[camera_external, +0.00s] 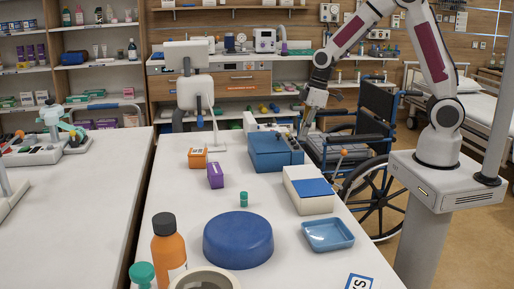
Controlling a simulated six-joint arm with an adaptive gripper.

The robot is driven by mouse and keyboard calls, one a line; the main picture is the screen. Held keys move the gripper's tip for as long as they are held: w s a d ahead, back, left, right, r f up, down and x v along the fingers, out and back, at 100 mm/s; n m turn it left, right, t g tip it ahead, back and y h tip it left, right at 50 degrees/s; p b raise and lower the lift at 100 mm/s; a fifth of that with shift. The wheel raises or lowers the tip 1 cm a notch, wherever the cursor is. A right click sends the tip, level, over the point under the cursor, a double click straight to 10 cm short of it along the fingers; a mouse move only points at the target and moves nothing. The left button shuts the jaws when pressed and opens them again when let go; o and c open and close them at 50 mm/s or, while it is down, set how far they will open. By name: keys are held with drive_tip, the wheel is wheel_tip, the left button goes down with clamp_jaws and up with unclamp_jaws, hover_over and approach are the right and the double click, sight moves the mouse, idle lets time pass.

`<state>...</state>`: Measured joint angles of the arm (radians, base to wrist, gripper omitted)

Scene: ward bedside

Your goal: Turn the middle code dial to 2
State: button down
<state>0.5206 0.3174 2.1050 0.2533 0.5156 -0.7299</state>
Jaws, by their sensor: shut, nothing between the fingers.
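A blue box (268,152) stands on the white table, towards its far right side. It may carry the code dials, but no separate dial or digit can be made out at this size, so I cannot tell the middle dial's setting. My gripper (302,137) points down at the right end of the blue box, its fingers shut and empty. I cannot tell whether the fingertips touch the box. The gripper hides part of the box's right end.
A white box with a blue top (309,190), a blue tray (328,235), a round blue tub (238,241), an orange bottle (168,245) and small orange (198,158) and purple (215,176) boxes share the table (180,200). A wheelchair (375,130) stands beyond its right edge.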

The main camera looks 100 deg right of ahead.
drive_tip(key=shift+w+v, duration=0.2)
drive_tip(key=shift+v, duration=0.6)
drive_tip(key=shift+w+v, duration=0.2)
drive_tip(key=shift+v, duration=0.65)
drive_tip(key=shift+w+v, duration=0.2)
drive_tip(key=shift+v, duration=0.6)
drive_tip(key=shift+r, duration=0.15)
drive_tip(key=s+a+r+t, duration=0.1)
drive_tip(key=s+a+r, duration=0.5)
drive_tip(key=s+a, duration=0.4)
drive_tip(key=s+a+r+t, duration=0.1)
drive_tip(key=s+a+r, duration=0.6)
drive_tip(key=s+a, duration=0.2)
drive_tip(key=shift+s+a+t, duration=0.4)
drive_tip(key=shift+a, duration=0.3)
